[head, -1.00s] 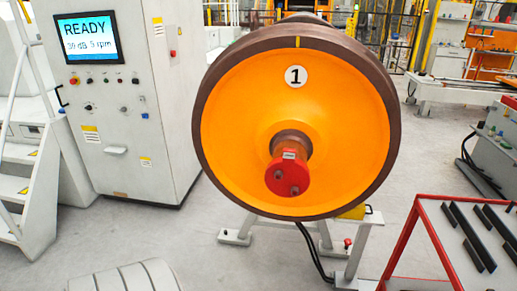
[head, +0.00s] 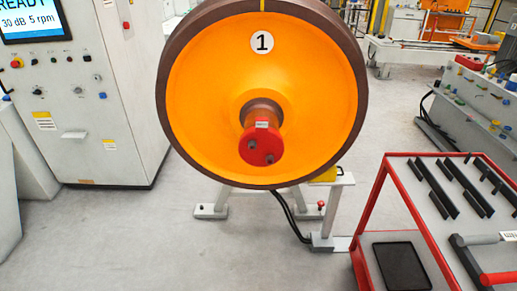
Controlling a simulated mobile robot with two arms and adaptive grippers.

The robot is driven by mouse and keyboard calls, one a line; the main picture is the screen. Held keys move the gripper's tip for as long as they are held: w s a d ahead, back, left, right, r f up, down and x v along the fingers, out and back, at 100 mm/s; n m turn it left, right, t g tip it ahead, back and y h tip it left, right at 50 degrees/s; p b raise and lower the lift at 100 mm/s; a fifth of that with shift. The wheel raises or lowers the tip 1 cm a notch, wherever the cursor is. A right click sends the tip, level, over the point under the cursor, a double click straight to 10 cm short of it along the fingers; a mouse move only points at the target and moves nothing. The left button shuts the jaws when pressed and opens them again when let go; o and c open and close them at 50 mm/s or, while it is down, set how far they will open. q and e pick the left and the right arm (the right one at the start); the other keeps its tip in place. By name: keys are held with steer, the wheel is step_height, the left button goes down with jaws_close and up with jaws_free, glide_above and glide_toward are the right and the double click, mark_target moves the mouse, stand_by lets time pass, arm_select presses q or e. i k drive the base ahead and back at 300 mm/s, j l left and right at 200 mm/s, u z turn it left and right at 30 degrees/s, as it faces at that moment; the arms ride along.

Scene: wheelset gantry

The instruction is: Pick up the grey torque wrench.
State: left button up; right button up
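A tool with a light grey handle (head: 478,240) lies on the red-framed cart at the lower right of the head view. It runs past the right picture edge, so its far end is cut off; it looks like the grey torque wrench. A red-handled tool (head: 497,278) lies just in front of it, also cut off by the edge. Neither of my grippers shows in the head view.
The red-framed cart (head: 372,195) carries several dark bars (head: 431,190) and a black tray (head: 401,266). An orange wheel (head: 200,95) on a stand (head: 328,215) is left of it. A control cabinet (head: 90,110) stands at left. The floor before the wheel is clear.

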mark_target(508, 236)
steer(key=z, duration=1.8)
